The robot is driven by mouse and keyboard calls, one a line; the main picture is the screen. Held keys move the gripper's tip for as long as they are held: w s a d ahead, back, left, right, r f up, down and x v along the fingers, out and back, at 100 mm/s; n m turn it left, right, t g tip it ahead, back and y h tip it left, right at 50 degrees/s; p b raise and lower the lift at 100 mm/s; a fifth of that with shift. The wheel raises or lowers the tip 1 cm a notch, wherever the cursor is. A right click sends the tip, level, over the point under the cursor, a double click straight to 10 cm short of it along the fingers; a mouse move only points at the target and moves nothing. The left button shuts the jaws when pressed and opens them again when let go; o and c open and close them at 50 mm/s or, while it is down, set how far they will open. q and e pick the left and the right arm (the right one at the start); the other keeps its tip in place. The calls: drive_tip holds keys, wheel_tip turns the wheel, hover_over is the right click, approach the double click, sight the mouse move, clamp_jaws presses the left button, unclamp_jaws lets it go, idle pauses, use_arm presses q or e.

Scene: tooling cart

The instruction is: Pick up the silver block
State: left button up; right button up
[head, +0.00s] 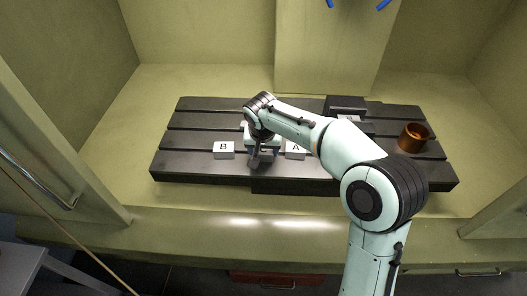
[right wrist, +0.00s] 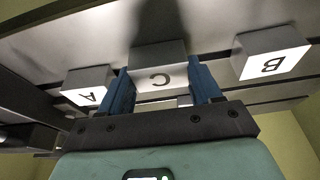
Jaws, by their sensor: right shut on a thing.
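A silver-grey block with a white face marked C (right wrist: 160,77) is between the two blue fingers of my right gripper (right wrist: 161,90) in the right wrist view. The fingers are shut on its sides. In the head view my right gripper (head: 263,153) is over the front middle of the slotted table, and its wrist hides most of the block. I cannot tell whether the block touches the table.
Block B (head: 223,150) is left of my right gripper and block A (head: 296,149) is close on its right. The dark slotted table (head: 185,140) carries a dark vise-like part (head: 346,104) and a copper-coloured cup (head: 413,137). Cabinet walls enclose the sides.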

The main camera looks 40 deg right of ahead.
sight(263, 151)
drive_tip(key=shift+f, duration=0.1)
wheel_tip(263, 151, up, 19)
drive_tip(key=p, duration=0.4)
use_arm(q)
drive_tip(key=w+r+t+p, duration=0.1)
drive_tip(key=w+r+p, duration=0.6)
drive_tip(key=w+r, duration=0.45)
use_arm(e)
drive_tip(key=s+d+r, duration=0.3)
drive_tip(key=d, duration=0.6)
drive_tip(key=s+d+r, duration=0.2)
drive_tip(key=d+r, duration=0.1)
drive_tip(key=d, duration=0.6)
drive_tip(key=s+d+r, duration=0.3)
drive_tip(key=d, duration=0.6)
drive_tip(key=f, duration=0.5)
drive_tip(key=f+b, duration=0.1)
drive_tip(key=f, duration=0.9)
drive_tip(key=shift+s+f+b, duration=0.35)
drive_tip(key=shift+s, duration=0.05)
drive_tip(key=x, duration=0.4)
drive_tip(key=shift+s+a+f, duration=0.2)
drive_tip(key=shift+a, duration=0.2)
drive_tip(key=shift+s+f, duration=0.1)
drive_tip(key=shift+s, duration=0.05)
use_arm(q)
drive_tip(key=s, duration=0.5)
drive_tip(key=shift+f, duration=0.4)
